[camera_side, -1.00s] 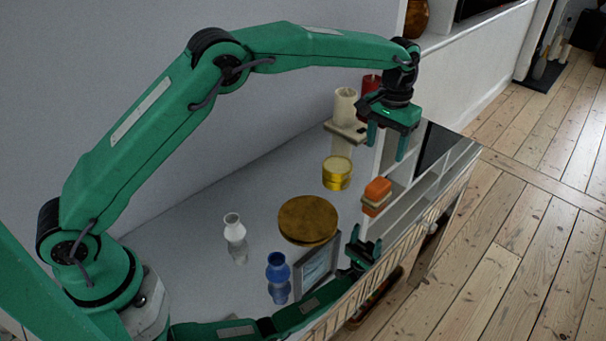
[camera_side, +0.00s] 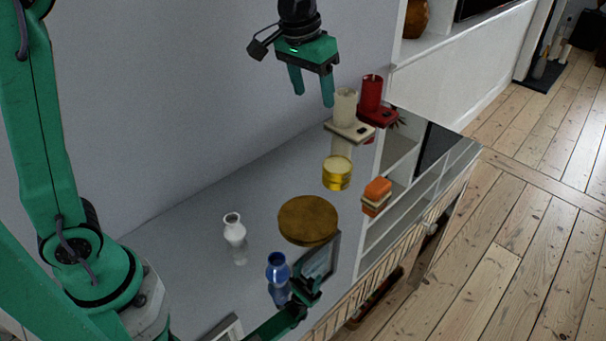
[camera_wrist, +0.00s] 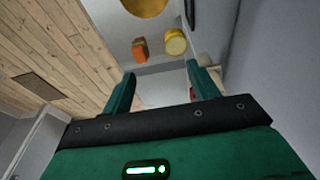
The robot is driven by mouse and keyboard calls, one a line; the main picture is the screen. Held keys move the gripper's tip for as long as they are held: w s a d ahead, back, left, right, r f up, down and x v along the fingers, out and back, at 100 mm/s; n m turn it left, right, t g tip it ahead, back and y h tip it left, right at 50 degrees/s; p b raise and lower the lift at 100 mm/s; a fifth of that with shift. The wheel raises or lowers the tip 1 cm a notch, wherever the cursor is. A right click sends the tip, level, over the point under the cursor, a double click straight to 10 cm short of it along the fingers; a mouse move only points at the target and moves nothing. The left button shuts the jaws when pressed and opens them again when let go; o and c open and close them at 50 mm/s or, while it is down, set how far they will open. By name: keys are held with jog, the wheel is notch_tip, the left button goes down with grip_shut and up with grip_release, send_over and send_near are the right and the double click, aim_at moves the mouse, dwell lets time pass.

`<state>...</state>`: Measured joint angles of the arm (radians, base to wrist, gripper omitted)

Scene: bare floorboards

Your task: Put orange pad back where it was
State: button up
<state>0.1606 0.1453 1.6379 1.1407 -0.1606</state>
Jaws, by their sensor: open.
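The orange pad (camera_side: 378,187) is at the right of the shiny grey top, near its front edge. It shows as an orange block with a pale band and more orange under it; I cannot tell whether the lower part is a separate piece or a reflection. In the wrist view the orange pad (camera_wrist: 139,50) is ahead, beyond the fingertips and left of the yellow tin. My gripper (camera_side: 313,98) is open and empty, high above the surface, up and left of the pad and apart from it. Its two fingers also frame the wrist view (camera_wrist: 160,72).
A yellow tin (camera_side: 337,173), a round brown board (camera_side: 308,219), a white vase (camera_side: 234,230) and a blue vase (camera_side: 277,269) stand on the top. A cream candle (camera_side: 345,105) and a red candle (camera_side: 371,93) are at the back. Clear surface lies left of the board.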

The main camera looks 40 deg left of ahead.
jog(key=s+a+f+t, duration=0.1)
jog(key=s+a, duration=0.2)
jog(key=s, duration=0.8)
jog(key=s+a+f+t, duration=0.2)
jog(key=s+a, duration=0.2)
jog(key=s, duration=0.8)
jog(key=shift+a+f, duration=0.2)
